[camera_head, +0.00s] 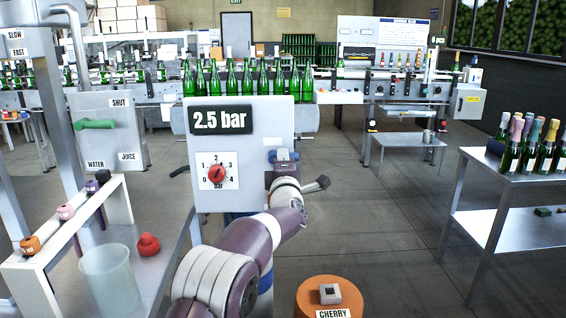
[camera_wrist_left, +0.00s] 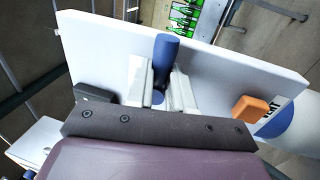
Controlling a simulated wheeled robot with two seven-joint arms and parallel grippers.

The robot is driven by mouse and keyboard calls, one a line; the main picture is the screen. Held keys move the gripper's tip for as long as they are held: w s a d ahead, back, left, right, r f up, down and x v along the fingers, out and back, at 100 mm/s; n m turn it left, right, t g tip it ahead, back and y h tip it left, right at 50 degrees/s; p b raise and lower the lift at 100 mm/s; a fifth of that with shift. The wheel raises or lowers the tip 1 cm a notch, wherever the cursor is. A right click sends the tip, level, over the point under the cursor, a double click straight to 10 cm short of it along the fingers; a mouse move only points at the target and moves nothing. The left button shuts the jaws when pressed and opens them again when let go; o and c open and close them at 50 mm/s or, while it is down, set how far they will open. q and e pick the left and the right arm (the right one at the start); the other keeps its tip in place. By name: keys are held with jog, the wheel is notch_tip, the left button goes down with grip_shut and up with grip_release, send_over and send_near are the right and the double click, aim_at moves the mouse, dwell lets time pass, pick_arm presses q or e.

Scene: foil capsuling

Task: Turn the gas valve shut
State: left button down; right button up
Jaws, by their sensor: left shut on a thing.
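The pressure cabinet (camera_head: 240,180) stands in the middle, with a "2.5 bar" display (camera_head: 221,120) and a red-knobbed dial (camera_head: 217,174) numbered 0 to 4. A blue valve handle (camera_head: 291,156) is at its right side, partly hidden by my left gripper (camera_head: 281,167). In the left wrist view, the blue handle (camera_wrist_left: 166,55) stands between the two pale fingers of the gripper (camera_wrist_left: 160,88), which is shut on it. No label for this handle is readable in the head view. My right gripper is not in view.
A panel with a green handle (camera_head: 95,124) marked SHUT, WATER and JUICE stands left. A red knob (camera_head: 148,245) and a clear beaker (camera_head: 108,274) are on the left table. An orange cherry-labelled stand (camera_head: 330,300) is front centre. A bottle table (camera_head: 510,170) stands right.

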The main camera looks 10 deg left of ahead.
pick_arm(q)
jog(key=c, duration=1)
grip_release()
jog(key=b+v, duration=0.1)
jog(key=v, duration=1.1)
jog(key=shift+s+f+b, duration=0.15)
jog(key=shift+s+b, duration=0.2)
jog(key=shift+b, duration=0.05)
